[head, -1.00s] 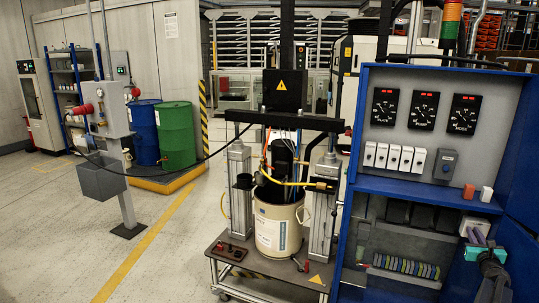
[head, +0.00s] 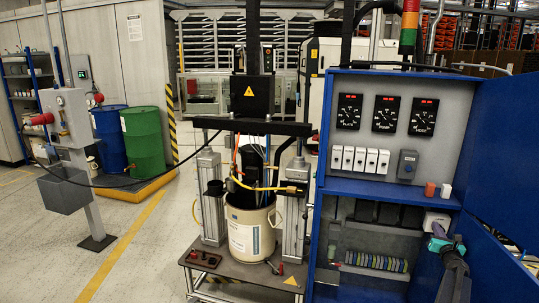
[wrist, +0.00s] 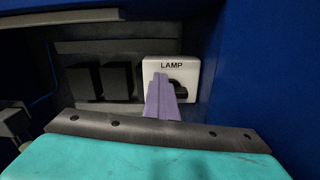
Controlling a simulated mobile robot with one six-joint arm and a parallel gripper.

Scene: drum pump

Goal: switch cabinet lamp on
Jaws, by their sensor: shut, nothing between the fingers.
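The white switch box marked LAMP (wrist: 158,65) is in the lower right compartment of the open blue cabinet (head: 390,187). It also shows in the head view (head: 431,218). Its black knob (wrist: 180,89) is partly hidden behind my fingers, so I cannot tell its setting. My gripper (wrist: 161,82), with purple fingers and a teal body, is shut and empty. Its tips are in front of the box, just left of the knob; I cannot tell whether they touch it. In the head view my gripper (head: 438,229) comes from below right. I cannot make out the lamp itself.
Black blocks (wrist: 118,80) stand left of the LAMP box, and the cabinet's blue side wall (wrist: 245,70) is close on the right. The open door (head: 505,150) is right of my arm. The drum pump stand (head: 250,270) is left of the cabinet.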

